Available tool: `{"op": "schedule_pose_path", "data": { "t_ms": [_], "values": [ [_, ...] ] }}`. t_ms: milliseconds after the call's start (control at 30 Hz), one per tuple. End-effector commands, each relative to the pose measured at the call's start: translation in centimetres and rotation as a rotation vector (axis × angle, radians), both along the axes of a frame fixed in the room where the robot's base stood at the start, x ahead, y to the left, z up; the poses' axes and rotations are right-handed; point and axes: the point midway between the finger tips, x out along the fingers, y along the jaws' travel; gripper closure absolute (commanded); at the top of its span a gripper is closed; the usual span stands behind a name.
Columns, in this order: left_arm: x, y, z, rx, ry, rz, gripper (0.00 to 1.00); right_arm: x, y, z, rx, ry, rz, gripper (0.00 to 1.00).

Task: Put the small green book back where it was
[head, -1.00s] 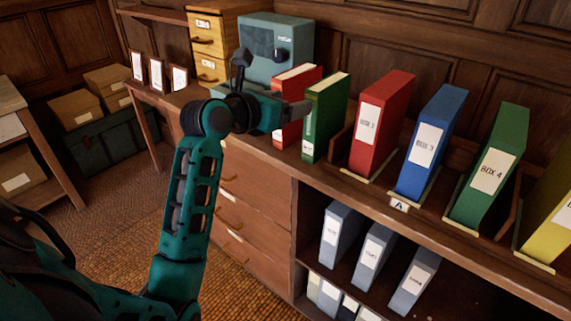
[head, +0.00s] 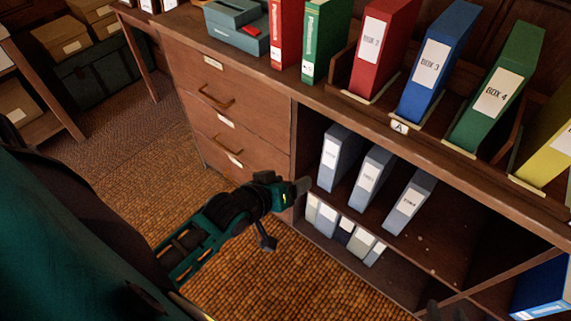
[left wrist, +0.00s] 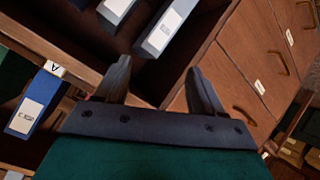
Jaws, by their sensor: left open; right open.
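A slim green book (head: 325,40) with white lettering stands upright on the cabinet top, right of a slim red book (head: 287,35). My left gripper (head: 303,187) is well below them, in front of the left side of the open lower shelf. In the left wrist view its two fingers (left wrist: 160,85) are spread with nothing between them. Grey-blue binders (left wrist: 165,25) show beyond the fingertips. Only a dark tip of my right gripper (head: 437,312) shows at the bottom edge of the head view; nothing is seen in it.
Larger red (head: 383,50), blue (head: 437,60) and green (head: 496,90) binders stand in slots on the top. A teal box (head: 237,25) is left of the books. Drawers (head: 225,100) are left of the shelf.

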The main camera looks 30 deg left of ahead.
Motion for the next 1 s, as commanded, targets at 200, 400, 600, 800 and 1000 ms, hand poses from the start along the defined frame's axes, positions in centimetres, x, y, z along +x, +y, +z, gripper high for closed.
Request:
{"op": "schedule_pose_path", "data": {
  "t_ms": [200, 400, 600, 800, 1000],
  "values": [
    [-5.5, -3.0, -3.5, 0.371, -0.011, -0.302, 0.32, 0.0, 0.0, 0.0, 0.000, 0.000, 0.000, 0.57],
    [-7.0, -3.8, -4.2, 0.486, -0.029, -0.400, 0.32, 0.0, 0.0, 0.0, 0.000, 0.000, 0.000, 0.57],
    [-7.0, -3.9, -4.2, 0.489, -0.030, -0.402, 0.32, 0.0, 0.0, 0.0, 0.000, 0.000, 0.000, 0.57],
    [-7.0, -3.8, -4.2, 0.488, -0.029, -0.400, 0.32, 0.0, 0.0, 0.0, 0.000, 0.000, 0.000, 0.57],
    [-7.0, -3.8, -4.2, 0.488, -0.029, -0.400, 0.32, 0.0, 0.0, 0.0, 0.000, 0.000, 0.000, 0.57]
  ]
}}
